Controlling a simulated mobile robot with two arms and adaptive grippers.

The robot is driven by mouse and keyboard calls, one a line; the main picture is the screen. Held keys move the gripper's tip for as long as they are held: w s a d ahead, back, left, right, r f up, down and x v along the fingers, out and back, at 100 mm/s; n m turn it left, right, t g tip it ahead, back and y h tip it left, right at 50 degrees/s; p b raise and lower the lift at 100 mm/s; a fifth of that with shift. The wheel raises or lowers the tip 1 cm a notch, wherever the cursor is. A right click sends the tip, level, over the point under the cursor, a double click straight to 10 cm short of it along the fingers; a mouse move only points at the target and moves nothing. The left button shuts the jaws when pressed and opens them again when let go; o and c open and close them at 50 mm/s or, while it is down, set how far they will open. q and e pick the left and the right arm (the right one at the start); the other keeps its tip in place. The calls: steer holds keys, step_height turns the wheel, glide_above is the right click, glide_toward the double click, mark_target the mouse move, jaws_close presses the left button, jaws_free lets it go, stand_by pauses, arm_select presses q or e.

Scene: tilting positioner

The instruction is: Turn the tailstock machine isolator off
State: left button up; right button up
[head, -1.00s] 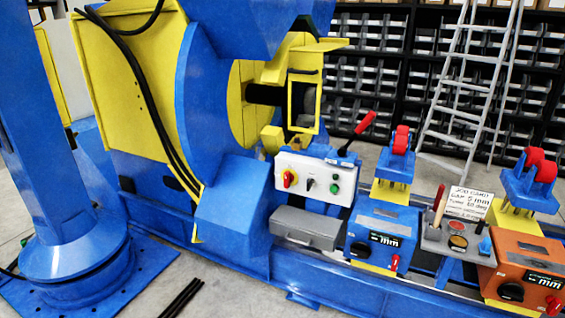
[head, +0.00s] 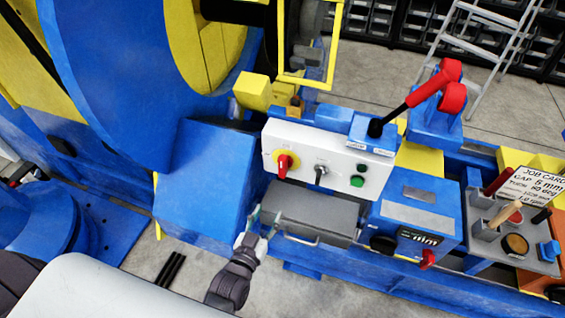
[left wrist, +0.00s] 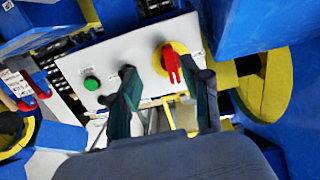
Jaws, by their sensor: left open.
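The isolator (head: 284,163) is a red handle on a round yellow plate, at the left of a white control panel (head: 325,148). Its handle looks roughly upright. In the left wrist view the isolator (left wrist: 172,62) shows beyond my fingers, near the right one. My left gripper (head: 265,218) is open and empty, below and a little left of the isolator, in front of the grey drawer box. In the left wrist view its two fingers (left wrist: 166,78) stand apart, with a gap to the panel. My right gripper is not in view.
The panel also carries a black selector (head: 321,171) and a green button (head: 357,181). A grey box with a handle (head: 312,212) juts out below. A red-topped lever (head: 412,95) rises behind the panel. A blue unit (head: 415,215) stands at the right.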

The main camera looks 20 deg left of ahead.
arm_select(q)
steer(key=t, duration=0.1)
glide_toward(281, 168)
steer(key=s, duration=0.2)
steer(key=w, duration=0.8)
steer(key=w+p, duration=0.1)
steer(key=w, duration=0.4)
steer(key=shift+w+d, duration=0.1)
steer(key=shift+d, duration=0.15)
jaws_close()
